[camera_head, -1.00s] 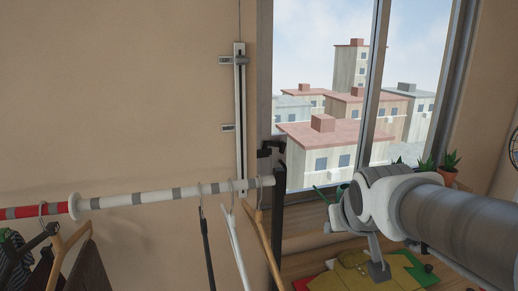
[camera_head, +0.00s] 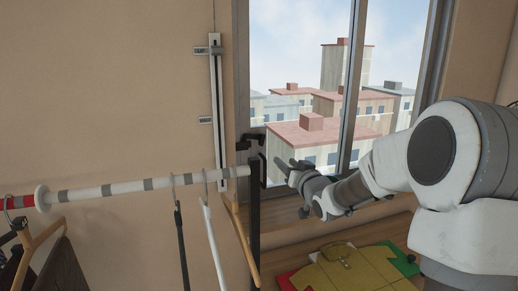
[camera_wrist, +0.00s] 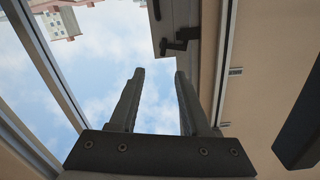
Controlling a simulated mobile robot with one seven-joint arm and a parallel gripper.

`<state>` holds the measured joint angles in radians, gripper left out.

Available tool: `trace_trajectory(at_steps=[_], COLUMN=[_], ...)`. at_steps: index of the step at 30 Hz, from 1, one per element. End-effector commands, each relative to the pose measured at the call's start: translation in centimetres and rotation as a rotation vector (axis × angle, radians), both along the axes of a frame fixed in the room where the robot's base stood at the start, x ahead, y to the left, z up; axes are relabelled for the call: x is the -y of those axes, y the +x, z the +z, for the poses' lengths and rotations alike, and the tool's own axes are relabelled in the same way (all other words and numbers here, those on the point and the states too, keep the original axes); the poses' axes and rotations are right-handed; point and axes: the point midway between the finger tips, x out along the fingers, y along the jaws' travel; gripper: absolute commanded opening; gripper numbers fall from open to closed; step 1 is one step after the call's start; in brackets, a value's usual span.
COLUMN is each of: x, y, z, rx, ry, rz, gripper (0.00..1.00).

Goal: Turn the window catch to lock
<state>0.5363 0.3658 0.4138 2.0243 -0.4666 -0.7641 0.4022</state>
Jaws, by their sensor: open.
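The dark window catch (camera_head: 250,142) sits on the left side of the window frame (camera_head: 242,80), just above the end of the clothes rail. In the wrist view the dark catch (camera_wrist: 180,42) shows at the top, on the grey frame, beyond my fingertips and slightly to the right. My gripper (camera_head: 284,166) is open and empty, to the right of the catch and a little lower in the head view. In the wrist view my gripper (camera_wrist: 160,73) has its two fingers apart, with sky between them. A gap shows between the fingertips and the catch.
A striped clothes rail (camera_head: 110,189) with several hangers ends close by on the left, at a dark post (camera_head: 254,220). A vertical slotted strip (camera_head: 217,125) is on the wall. Folded clothes (camera_head: 350,267) lie on the wooden surface below the window.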

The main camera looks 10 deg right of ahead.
Motion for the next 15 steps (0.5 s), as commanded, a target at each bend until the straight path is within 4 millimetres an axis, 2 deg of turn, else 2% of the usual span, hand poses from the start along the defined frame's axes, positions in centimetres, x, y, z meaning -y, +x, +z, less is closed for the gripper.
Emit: trace_trajectory(at_steps=[8,15], x=[-0.6,-1.4], y=[1.4,5.3], z=[0.2,0.2], rx=[0.03,0.028], ry=[0.036,0.035], rz=[0.021,0.02], gripper=[0.47,0.47])
